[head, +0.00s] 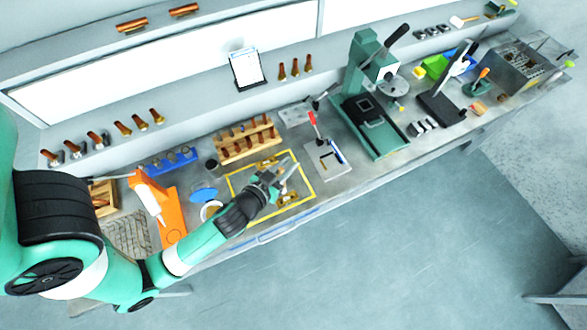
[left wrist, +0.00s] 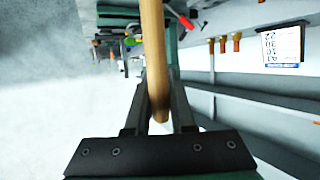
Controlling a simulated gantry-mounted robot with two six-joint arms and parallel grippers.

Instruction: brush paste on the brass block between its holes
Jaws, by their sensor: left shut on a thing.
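My left gripper (head: 277,182) is shut on a wooden-handled tool, likely the brush (left wrist: 152,60), whose light brown handle runs between the fingers in the left wrist view. Its bristle end cannot be made out. The gripper is over the yellow-outlined area of the bench. A brass piece (head: 288,199), likely the brass block, lies in that area just below the gripper in the head view, partly covered; its holes cannot be made out. Another brass-coloured piece (head: 267,162) lies near the back of the outline. My right gripper does not show.
A round open pot (head: 210,211) and a blue disc (head: 203,193) lie left of the outline. A wooden rack (head: 248,142) stands behind it. A plate with a red-handled lever (head: 325,157) and a green press (head: 372,125) stand to the right.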

